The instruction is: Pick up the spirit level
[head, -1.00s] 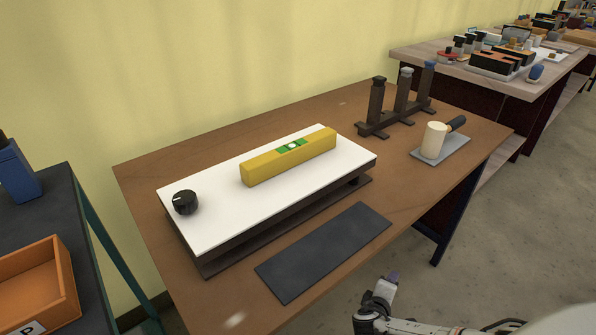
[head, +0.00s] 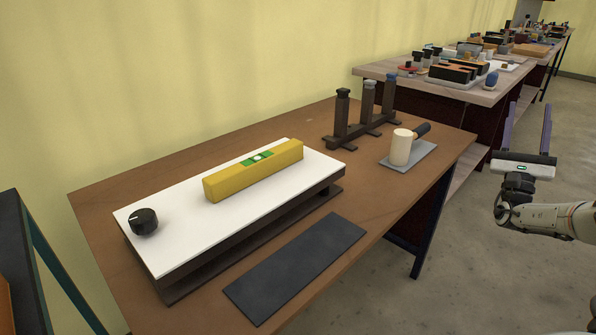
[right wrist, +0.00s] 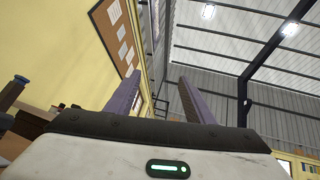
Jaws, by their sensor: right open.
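The yellow spirit level (head: 254,172) with a green and white vial window lies on the white top of the lightbox (head: 185,238) in the head view. My right gripper (head: 531,127) is at the right of the head view, raised, with its two fingers pointing up and apart. It is open and empty, to the right of the table and well away from the spirit level. In the right wrist view the open fingers (right wrist: 160,95) point toward the ceiling. My left gripper is not in view.
A black knob (head: 144,221) sits on the lightbox's left end. A dark mat (head: 297,266) lies in front. Behind right stand a dark rack with upright posts (head: 367,116) and a cream cylinder (head: 401,148) on a grey plate. The floor right of the table is clear.

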